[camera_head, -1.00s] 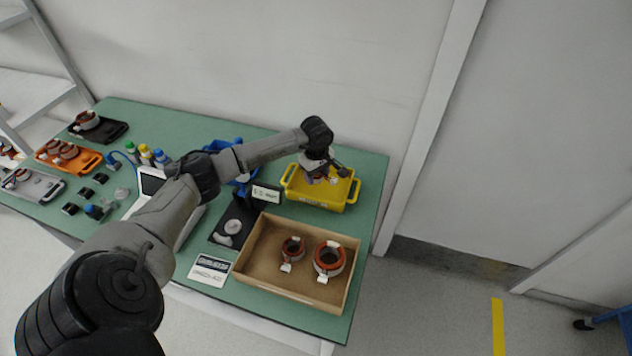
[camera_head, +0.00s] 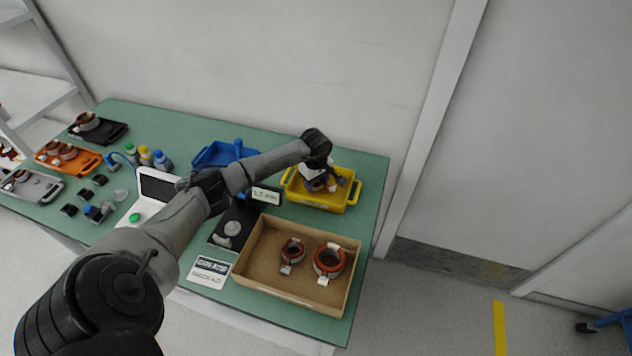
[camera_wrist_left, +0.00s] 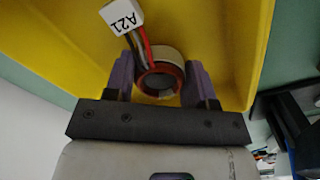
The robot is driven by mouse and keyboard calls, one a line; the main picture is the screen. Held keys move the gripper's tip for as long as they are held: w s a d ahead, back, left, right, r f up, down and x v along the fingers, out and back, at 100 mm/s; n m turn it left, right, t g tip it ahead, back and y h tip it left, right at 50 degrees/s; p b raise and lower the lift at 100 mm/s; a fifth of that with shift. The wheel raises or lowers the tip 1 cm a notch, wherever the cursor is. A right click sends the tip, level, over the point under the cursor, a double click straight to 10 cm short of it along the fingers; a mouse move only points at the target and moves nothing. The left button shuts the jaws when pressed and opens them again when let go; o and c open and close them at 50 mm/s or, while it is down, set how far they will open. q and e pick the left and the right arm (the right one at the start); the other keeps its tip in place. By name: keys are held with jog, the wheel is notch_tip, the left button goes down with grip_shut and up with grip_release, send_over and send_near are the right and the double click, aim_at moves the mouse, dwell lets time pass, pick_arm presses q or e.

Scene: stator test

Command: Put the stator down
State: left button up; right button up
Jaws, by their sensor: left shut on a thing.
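My left gripper (camera_head: 322,182) reaches down into the yellow bin (camera_head: 352,199) at the back right of the table. In the left wrist view the gripper (camera_wrist_left: 160,85) has its two purple fingers on either side of a small stator (camera_wrist_left: 158,74), a ring with a copper-coloured winding. The gripper is shut on this stator. A white tag marked A21 (camera_wrist_left: 122,16) hangs from its red, black and white leads. The stator is inside the bin; I cannot tell whether it touches the floor. My right gripper is not in view.
A cardboard box (camera_head: 240,268) with two stators stands in front of the bin. A blue bin (camera_head: 208,158), a small sign (camera_head: 266,194) and a black stand are to its left. Coloured trays (camera_head: 84,166) with stators sit at the far left.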

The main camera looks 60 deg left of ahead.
pick_arm(q)
jog(key=shift+f, duration=0.2)
jog(key=o, duration=1)
jog(key=shift+r, duration=0.1)
jog(key=shift+r, duration=0.5)
notch_tip(320, 180, up, 11)
jog(key=shift+r+p, duration=0.15)
jog(key=shift+p, duration=0.5)
